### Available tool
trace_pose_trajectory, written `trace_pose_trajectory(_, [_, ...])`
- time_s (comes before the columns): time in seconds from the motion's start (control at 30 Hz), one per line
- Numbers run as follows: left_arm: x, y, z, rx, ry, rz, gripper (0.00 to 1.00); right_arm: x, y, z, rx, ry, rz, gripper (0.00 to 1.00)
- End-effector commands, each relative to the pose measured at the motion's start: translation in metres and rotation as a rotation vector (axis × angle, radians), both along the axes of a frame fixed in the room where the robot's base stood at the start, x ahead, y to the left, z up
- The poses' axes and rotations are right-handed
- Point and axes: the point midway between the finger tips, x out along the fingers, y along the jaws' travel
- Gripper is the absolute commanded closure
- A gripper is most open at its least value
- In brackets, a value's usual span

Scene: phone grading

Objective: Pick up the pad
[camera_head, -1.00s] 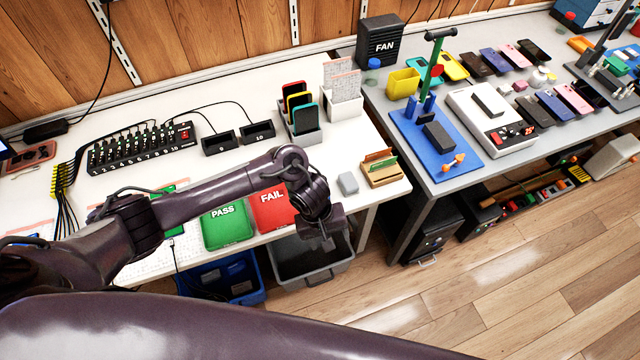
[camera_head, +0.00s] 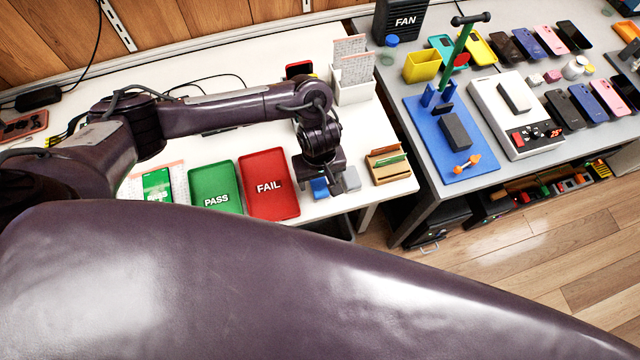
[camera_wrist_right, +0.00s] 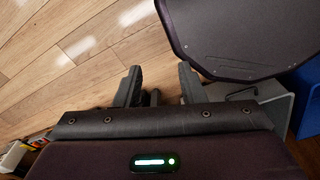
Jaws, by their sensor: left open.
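A small grey block (camera_head: 351,178) and a small blue block (camera_head: 319,187) lie side by side on the white table, right of the red FAIL tray; either could be the pad, and I cannot tell which. My left gripper (camera_head: 322,181) points down over them, its fingers near the blue block and partly hiding both. It is open; whether it touches either block is unclear. My right gripper (camera_wrist_right: 159,88) shows in the right wrist view with its fingers apart and nothing between them, above the wood floor.
The red FAIL tray (camera_head: 268,184) and green PASS tray (camera_head: 215,187) lie left of the left gripper. A wooden holder (camera_head: 390,168) stands close on the right. The grey table (camera_head: 420,90) carries a blue fixture (camera_head: 468,140) and several phones. My dark arm covers much of the foreground.

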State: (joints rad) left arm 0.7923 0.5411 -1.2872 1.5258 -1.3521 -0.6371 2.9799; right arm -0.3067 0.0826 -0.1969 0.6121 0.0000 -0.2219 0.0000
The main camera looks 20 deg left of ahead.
Motion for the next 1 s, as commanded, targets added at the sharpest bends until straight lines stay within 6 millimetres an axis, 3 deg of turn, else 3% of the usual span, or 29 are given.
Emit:
trace_pose_trajectory(0.07, [0.0,0.002,-0.011,0.003,0.001,0.002,0.34,-0.014,0.0,0.0,0.0,0.02,0.002,0.64])
trace_pose_trajectory(0.17, [0.001,0.002,-0.027,0.002,0.001,0.001,0.34,-0.018,0.001,0.0,-0.001,0.025,0.004,0.64])
trace_pose_trajectory(0.3, [0.001,0.001,-0.042,0.001,0.001,0.0,0.34,0.0,0.002,0.0,0.003,-0.001,0.004,0.64])
trace_pose_trajectory(0.43, [0.001,0.001,-0.045,0.0,-0.001,0.0,0.34,0.023,0.004,0.002,0.007,-0.036,0.005,0.64])
trace_pose_trajectory(0.57, [0.001,0.001,-0.045,-0.001,-0.001,0.0,0.34,0.027,0.006,0.002,0.009,-0.041,0.004,0.64])
trace_pose_trajectory(0.93, [0.001,0.001,-0.045,0.0,0.0,0.0,0.81,0.002,0.006,0.0,0.007,-0.006,0.003,0.64])
trace_pose_trajectory(1.0, [0.001,0.001,-0.045,0.0,0.0,0.0,0.82,0.002,0.006,0.0,0.007,-0.006,0.002,0.64])
